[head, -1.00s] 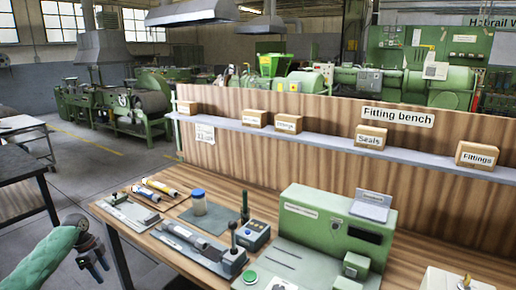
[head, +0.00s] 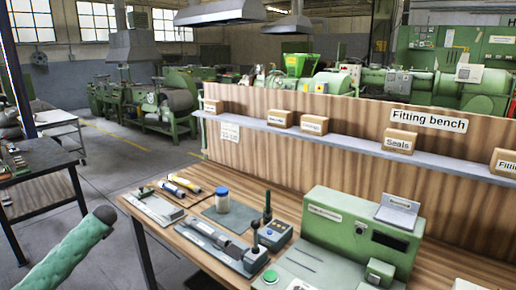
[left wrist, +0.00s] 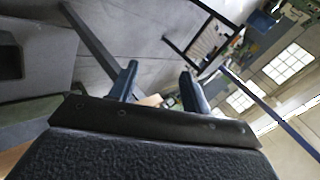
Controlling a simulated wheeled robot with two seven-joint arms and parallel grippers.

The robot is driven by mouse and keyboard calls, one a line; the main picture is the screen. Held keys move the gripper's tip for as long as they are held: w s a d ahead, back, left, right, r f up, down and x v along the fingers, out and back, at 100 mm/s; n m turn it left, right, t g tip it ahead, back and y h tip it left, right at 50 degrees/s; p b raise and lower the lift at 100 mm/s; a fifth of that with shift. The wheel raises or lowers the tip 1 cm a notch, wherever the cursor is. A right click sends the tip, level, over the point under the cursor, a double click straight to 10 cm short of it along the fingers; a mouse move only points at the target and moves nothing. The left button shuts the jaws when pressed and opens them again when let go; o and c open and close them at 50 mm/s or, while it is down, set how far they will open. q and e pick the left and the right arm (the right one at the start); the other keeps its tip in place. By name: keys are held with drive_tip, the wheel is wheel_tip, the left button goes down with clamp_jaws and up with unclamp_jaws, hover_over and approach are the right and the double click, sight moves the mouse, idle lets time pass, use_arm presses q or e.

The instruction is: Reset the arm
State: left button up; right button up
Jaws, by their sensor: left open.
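My left arm (head: 72,252), in a green sleeve, comes in from the lower left of the head view and ends in a dark tip beside the bench's left end. The jaws of my left gripper do not show there. In the left wrist view my left gripper (left wrist: 160,88) has two dark blue fingers standing apart, with nothing held between them. Behind the fingers are grey floor and a tilted view of the hall. My right arm and gripper are in neither view.
A shelf above holds several boxes. A dark table (head: 45,155) stands at the left. Open floor lies between table and bench.

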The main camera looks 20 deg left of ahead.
use_arm(q)
drive_tip(key=s+d+f+m+h, duration=0.1)
drive_tip(key=s+d+f, duration=0.4)
drive_tip(key=d+f, duration=0.55)
drive_tip(key=s+d+f+h, duration=0.2)
drive_tip(key=s+d+f, duration=0.2)
drive_tip(key=d+f, duration=0.65)
drive_tip(key=s+d+f+m+h, duration=0.1)
drive_tip(key=s+d+f, duration=0.4)
drive_tip(key=d+f, duration=0.55)
drive_tip(key=s+d+f+h, duration=0.1)
drive_tip(key=s+d+h, duration=0.1)
drive_tip(key=s+d, duration=0.6)
drive_tip(key=s+d+f+g+h, duration=0.1)
drive_tip(key=s+d+f+h, duration=0.1)
drive_tip(key=s+d, duration=0.7)
drive_tip(key=s+d+f+g+h, duration=0.1)
drive_tip(key=s+d, duration=0.7)
drive_tip(key=d, duration=1.3)
drive_tip(key=shift+s+d+f+n+h, duration=0.15)
drive_tip(key=shift+s+f+n+h, duration=0.15)
drive_tip(key=shift+h, duration=0.3)
